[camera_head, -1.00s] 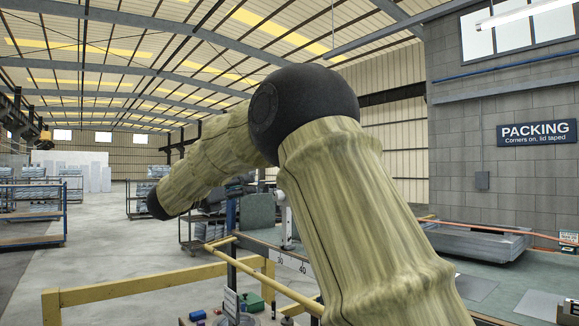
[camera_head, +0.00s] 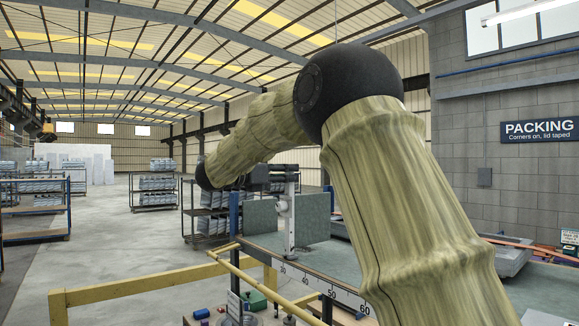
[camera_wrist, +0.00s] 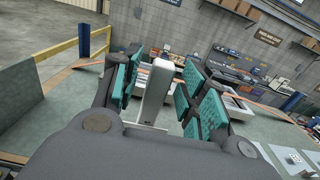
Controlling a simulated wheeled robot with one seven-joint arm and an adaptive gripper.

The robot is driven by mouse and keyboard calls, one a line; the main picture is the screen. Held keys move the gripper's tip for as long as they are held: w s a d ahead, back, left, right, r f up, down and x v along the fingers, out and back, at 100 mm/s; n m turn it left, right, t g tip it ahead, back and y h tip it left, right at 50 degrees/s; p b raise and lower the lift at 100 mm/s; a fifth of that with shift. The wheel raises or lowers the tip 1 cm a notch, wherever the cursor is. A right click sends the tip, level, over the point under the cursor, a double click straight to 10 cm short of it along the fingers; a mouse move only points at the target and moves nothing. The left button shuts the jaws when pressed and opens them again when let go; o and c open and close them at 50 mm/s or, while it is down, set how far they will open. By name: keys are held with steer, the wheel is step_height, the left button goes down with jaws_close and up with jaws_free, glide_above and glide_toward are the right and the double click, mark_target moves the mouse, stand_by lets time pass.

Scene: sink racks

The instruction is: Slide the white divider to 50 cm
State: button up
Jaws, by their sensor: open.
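The white divider (camera_head: 290,222) is an upright post with a round knob on its side. It stands at the table edge near the 30 mark of a white number scale (camera_head: 331,294) that shows 30, 40, 50 and 60. Its exact reading is too small to tell. My gripper (camera_head: 274,178) is at the top of the post in the head view. In the wrist view, my gripper (camera_wrist: 163,84) is open, with teal pads on both sides of the divider (camera_wrist: 154,96). Contact between pads and post cannot be told.
Grey-green panels (camera_head: 312,218) stand by the post. A yellow rail (camera_head: 165,287) runs in front of the table. Small coloured items, including a green one (camera_head: 254,299), lie low in front. The green tabletop (camera_head: 350,262) right of the post looks mostly clear, partly hidden by my arm.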

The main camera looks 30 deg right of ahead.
steer(key=shift+d+p, duration=0.3)
steer(key=shift+d, duration=0.6)
steer(key=shift+c, duration=0.4)
jaws_close()
